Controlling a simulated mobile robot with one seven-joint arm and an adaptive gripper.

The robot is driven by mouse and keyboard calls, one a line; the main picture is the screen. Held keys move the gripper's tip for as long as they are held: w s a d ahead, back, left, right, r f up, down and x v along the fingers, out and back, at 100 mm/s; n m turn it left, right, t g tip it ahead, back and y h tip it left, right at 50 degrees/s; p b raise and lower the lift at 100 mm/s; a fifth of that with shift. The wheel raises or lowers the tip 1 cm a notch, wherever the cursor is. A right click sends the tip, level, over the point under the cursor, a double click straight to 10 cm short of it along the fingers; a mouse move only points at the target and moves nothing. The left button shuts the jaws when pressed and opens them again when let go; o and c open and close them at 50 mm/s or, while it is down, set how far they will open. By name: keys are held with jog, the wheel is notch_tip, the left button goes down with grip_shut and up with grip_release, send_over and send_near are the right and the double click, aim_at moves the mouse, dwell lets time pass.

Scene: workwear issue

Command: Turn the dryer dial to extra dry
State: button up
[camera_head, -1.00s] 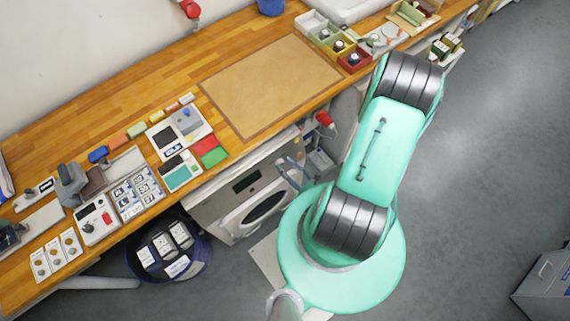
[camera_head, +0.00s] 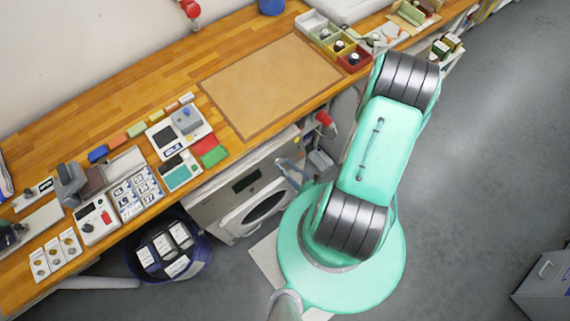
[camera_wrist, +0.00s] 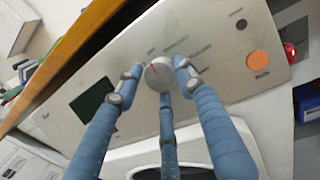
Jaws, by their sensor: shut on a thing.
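The dryer is the white front-loading machine (camera_head: 212,205) under the bench, with a dark display and a round door. In the wrist view its panel (camera_wrist: 222,75) carries the round grey dial (camera_wrist: 159,74), a dark display (camera_wrist: 92,100) and an orange button (camera_wrist: 261,64). The dial's red mark points up and slightly left, towards one of several small labels too blurred to read surely. My gripper (camera_wrist: 160,82) has its blue fingers around the dial, shut on it. In the head view, my gripper (camera_head: 288,170) is in front of the panel, and the dial cannot be made out.
The wooden bench (camera_head: 130,85) overhangs the dryer, with its edge close above the panel. A dark blue bin (camera_head: 205,262) stands left of the dryer. A red-topped item (camera_head: 324,118) is close to my arm.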

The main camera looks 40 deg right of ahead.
jog(key=shift+w+m+h+b, duration=0.1)
jog(key=shift+m+h+b, duration=0.3)
jog(key=shift+m+b, duration=0.7)
jog(key=shift+d+r+m, duration=0.15)
jog(key=shift+m, duration=0.45)
jog(key=o, duration=1.1)
jog(key=shift+n+p, duration=0.35)
jog(key=shift+n, duration=0.05)
